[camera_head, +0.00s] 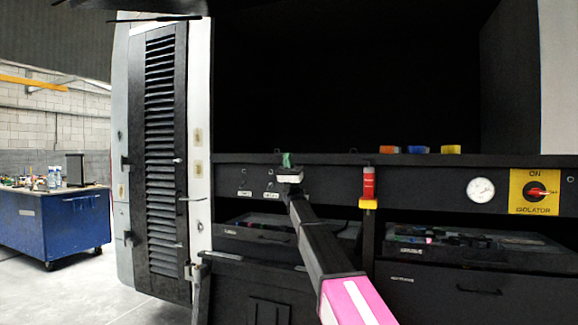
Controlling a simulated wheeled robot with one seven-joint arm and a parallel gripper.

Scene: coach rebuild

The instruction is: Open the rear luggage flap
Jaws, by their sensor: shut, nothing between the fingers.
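A large dark opening (345,80) in the coach body fills the middle and right of the head view. No closed panel covers it. I cannot tell which panel is the rear luggage flap; a black louvred panel (160,150) stands shut at the left of the opening. My gripper (289,176) is at the end of my arm, in front of the black ledge under the opening. It is small and seen from behind. It is shut with nothing held. A green piece (288,159) shows just above it; I cannot tell whether they touch.
The black ledge (330,160) carries orange, blue and yellow blocks (417,150). Below are a red-and-yellow handle (369,185), a round gauge (481,190) and a yellow isolator plate (534,191). A blue workbench (45,225) stands far left, with clear floor before it.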

